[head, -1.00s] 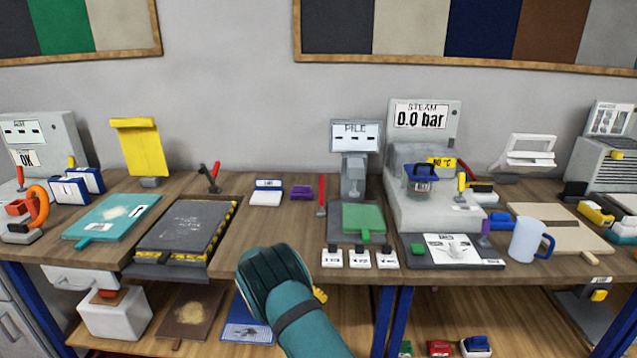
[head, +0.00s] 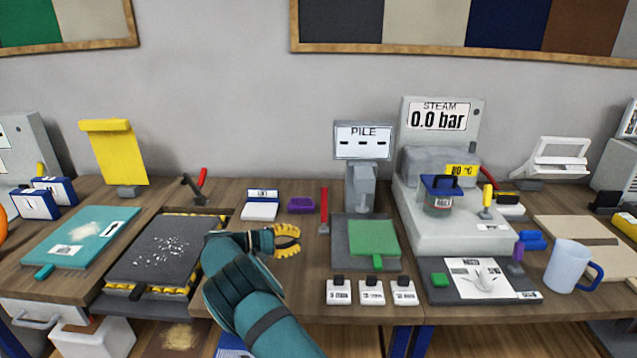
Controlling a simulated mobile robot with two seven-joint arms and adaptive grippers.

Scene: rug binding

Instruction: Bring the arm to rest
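My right arm, teal, comes in from the bottom of the head view. Its gripper (head: 288,239) has yellow fingers with a small gap between them, and nothing shows in it. It hovers over the front middle of the bench, between the dark plate (head: 140,268) on its left and the green pad (head: 374,240) on its right. My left gripper is not in view.
White specks lie on the dark plate. A red upright post (head: 324,210), a pile gauge (head: 363,141) and a steam unit (head: 452,232) stand right of the gripper. Bare bench lies around the gripper.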

